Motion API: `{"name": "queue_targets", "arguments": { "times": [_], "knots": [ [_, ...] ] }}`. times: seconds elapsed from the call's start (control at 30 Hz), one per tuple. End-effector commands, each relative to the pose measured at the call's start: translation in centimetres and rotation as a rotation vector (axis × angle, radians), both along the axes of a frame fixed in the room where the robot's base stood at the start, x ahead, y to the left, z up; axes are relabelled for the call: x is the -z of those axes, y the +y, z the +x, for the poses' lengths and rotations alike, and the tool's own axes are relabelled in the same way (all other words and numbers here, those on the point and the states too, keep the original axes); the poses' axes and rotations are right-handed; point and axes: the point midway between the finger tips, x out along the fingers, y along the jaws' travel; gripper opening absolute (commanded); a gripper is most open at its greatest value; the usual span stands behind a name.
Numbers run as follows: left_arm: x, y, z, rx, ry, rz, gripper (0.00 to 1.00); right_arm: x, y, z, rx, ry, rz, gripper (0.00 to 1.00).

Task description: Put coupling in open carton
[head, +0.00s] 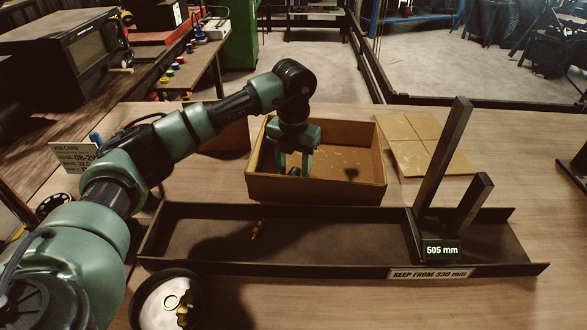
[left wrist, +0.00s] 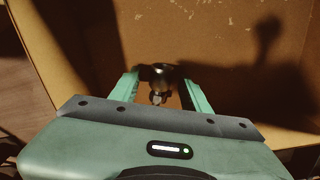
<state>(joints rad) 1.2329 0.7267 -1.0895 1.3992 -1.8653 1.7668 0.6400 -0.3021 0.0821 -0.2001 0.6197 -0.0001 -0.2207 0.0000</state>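The open carton (head: 335,189) is a brown cardboard box on the table, behind the long dark tray. My left gripper (head: 293,168) reaches down into the left part of the carton. In the left wrist view the two green fingers (left wrist: 162,95) are spread apart. A dark metallic coupling (left wrist: 160,78) shows between them, with a visible gap to each finger. It seems to be at the carton floor, but its exact height is hard to tell. In the head view the fingers mostly hide it. My right gripper is not in view.
Flat cardboard (head: 425,145) lies right of the carton. A job card (head: 75,157) stands left.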

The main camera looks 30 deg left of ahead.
Motion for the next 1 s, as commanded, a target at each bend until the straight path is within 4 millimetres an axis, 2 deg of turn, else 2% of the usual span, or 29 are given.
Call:
{"name": "queue_targets", "arguments": {
  "times": [0.27, 0.37, 0.7, 0.83, 1.0],
  "knots": [
    [-0.9, 0.0, 0.1, 0.000, -0.002, 0.000, 0.47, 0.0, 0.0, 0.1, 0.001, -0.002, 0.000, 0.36],
    [-2.4, 0.0, 0.1, 0.001, -0.005, -0.001, 0.47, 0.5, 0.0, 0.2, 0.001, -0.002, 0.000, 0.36],
    [-9.6, 0.0, 0.1, 0.000, -0.004, -0.001, 0.47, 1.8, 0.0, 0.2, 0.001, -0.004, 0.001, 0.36],
    [-11.4, 0.0, 0.1, 0.000, -0.002, 0.000, 0.47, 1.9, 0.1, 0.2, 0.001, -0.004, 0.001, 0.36],
    [-12.3, 0.0, 0.0, 0.000, 0.000, 0.000, 0.47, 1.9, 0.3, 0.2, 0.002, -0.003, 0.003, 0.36]
  ]
}}
